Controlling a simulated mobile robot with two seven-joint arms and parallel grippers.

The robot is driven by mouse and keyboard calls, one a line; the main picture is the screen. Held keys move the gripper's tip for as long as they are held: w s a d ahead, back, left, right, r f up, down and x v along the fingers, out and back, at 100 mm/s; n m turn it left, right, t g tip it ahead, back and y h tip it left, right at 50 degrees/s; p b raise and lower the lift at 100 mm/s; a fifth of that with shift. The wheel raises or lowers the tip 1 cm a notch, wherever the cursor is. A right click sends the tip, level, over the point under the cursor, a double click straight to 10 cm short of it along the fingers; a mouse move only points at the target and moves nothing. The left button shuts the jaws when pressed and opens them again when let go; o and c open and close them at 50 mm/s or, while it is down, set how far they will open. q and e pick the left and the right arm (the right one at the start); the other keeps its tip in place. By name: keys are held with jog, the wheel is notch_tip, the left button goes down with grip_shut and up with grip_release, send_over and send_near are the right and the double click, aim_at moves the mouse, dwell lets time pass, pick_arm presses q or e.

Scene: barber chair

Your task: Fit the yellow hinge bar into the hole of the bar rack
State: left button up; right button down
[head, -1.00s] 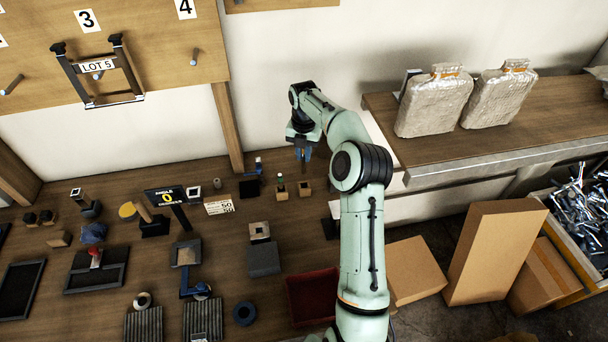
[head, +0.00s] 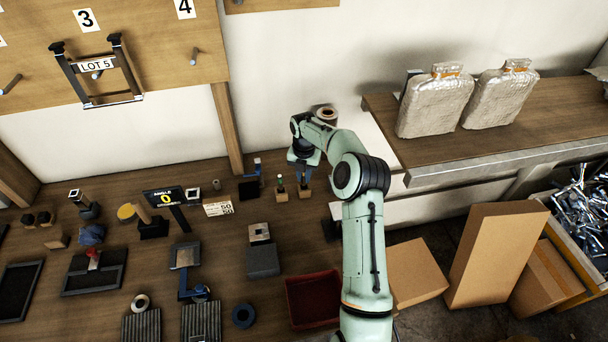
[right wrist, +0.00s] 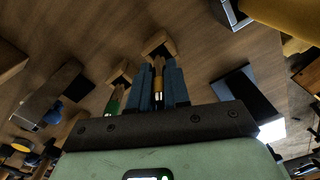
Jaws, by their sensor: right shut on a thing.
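My right gripper (head: 304,176) points down over a small wooden block (head: 305,194) of the bar rack, on the table below the wall. In the right wrist view its blue fingers (right wrist: 159,88) are shut on the yellow hinge bar (right wrist: 158,66). The bar's far end overlaps the wooden block (right wrist: 160,42) there; I cannot tell whether it is in the hole. A matching block (head: 281,196) stands just left with a green-topped bar (head: 280,180) upright in it. That green bar also shows in the right wrist view (right wrist: 113,102). My left gripper is not in view.
A dark stand with a blue post (head: 250,188) is left of the blocks. A white price card (head: 218,208) and an angle display (head: 165,197) lie farther left. A red tray (head: 313,299) is nearer me. A shelf (head: 450,160) with wrapped bags rises at right.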

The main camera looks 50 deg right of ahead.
jog(key=shift+f, duration=0.15)
jog(key=c, duration=1.1)
grip_release()
notch_tip(320, 180, up, 12)
jog(key=shift+f+p, duration=0.2)
jog(key=shift+p, duration=0.5)
jog(key=shift+r, duration=0.4)
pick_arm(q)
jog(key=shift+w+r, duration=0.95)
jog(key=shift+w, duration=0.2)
